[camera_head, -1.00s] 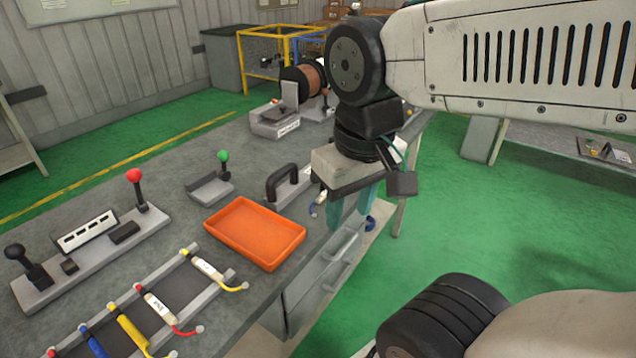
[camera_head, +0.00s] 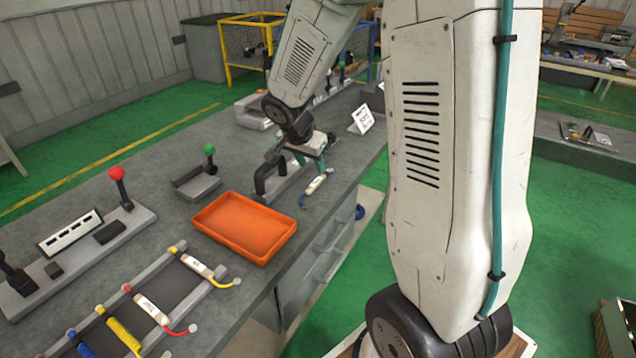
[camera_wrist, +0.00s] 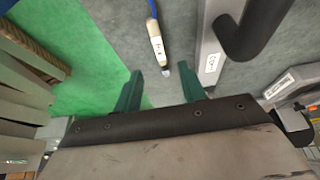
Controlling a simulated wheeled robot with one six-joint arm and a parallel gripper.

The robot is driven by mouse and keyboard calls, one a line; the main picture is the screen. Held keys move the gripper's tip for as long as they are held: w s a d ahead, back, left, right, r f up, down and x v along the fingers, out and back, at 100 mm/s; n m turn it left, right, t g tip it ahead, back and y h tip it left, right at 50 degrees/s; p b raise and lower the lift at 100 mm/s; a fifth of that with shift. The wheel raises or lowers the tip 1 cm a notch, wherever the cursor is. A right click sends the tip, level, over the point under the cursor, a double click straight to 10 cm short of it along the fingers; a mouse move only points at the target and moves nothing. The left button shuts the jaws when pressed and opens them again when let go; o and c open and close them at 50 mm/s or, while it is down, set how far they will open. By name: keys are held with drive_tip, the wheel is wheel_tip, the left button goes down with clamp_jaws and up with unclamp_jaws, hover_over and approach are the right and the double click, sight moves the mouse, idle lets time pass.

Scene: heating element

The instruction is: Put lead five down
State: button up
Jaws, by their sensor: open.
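A lead with a white labelled sleeve (camera_head: 316,184) and a blue end lies on the grey bench near its right edge. I take it for lead five, but its label is too small to read. In the wrist view the lead (camera_wrist: 155,38) lies beyond my fingertips, its pale tip pointing at the gap between them. My gripper (camera_head: 311,164) is open and empty, just behind the lead in the head view. Its two teal fingers also show in the wrist view (camera_wrist: 160,70), apart from the lead.
A black handle on a grey base (camera_head: 272,178) stands left of the lead. An orange tray (camera_head: 245,228) is in front of it, with a rack of other leads (camera_head: 150,308) at the front left. A white sign (camera_head: 362,119) stands behind. The bench edge is close on the right.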

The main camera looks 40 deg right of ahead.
sight(317, 181)
drive_tip(key=x, duration=0.7)
drive_tip(key=shift+f, duration=0.15)
drive_tip(key=shift+f, duration=0.15)
clamp_jaws()
